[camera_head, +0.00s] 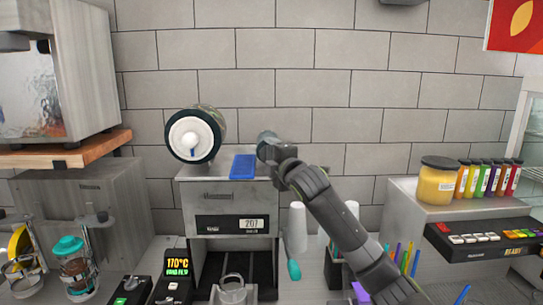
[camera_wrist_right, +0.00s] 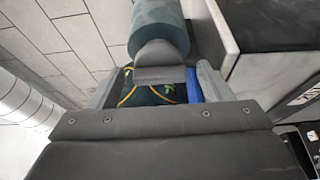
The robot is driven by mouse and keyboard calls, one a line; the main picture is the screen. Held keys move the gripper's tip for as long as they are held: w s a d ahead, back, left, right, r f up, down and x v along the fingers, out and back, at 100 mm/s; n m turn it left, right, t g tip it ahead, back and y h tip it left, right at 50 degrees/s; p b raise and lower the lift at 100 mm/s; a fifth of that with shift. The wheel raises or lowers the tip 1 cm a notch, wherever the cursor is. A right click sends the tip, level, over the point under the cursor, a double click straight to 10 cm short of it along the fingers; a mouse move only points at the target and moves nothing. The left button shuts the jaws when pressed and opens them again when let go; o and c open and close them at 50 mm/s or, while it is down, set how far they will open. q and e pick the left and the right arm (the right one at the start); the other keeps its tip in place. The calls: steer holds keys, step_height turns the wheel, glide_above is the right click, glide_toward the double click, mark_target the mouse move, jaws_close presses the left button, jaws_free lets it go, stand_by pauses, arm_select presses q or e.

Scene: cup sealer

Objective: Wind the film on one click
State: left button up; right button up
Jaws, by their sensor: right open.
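The cup sealer (camera_head: 225,200) stands at the middle against the tiled wall, its display reading 207. The film roll (camera_head: 195,137), with a white hub and dark rim, sits at its upper left. A blue piece (camera_head: 243,166) lies on its top. My right gripper (camera_head: 268,146) is at the sealer's upper right, by a grey-blue roller (camera_head: 266,136). In the right wrist view, the open gripper's fingers lie on either side of a rounded grey knob (camera_wrist_right: 158,55) at the end of the teal roller (camera_wrist_right: 158,20). I cannot tell if they touch it. My left gripper is not in view.
A jar (camera_head: 438,182) and several coloured tubes stand on the right-hand cabinet. A button panel (camera_head: 480,240) is below them. A wooden shelf (camera_head: 75,150) carries a machine at the left.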

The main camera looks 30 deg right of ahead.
steer(key=c, duration=1)
steer(key=m+h+b, duration=0.4)
steer(key=m+b, duration=0.5)
steer(key=m, duration=0.1)
steer(key=m+g+h+b, duration=0.1)
steer(key=m+h+b, duration=0.3)
steer(key=m+b, duration=0.6)
steer(key=f+m+h+b, duration=0.1)
steer(key=m+h+b, duration=0.3)
steer(key=m+b, duration=0.6)
steer(key=shift+w+a+m+g, duration=0.3)
steer(key=shift+a+m+g, duration=0.1)
steer(key=shift+r, duration=0.1)
steer(key=o, duration=1)
steer(key=shift+r, duration=0.1)
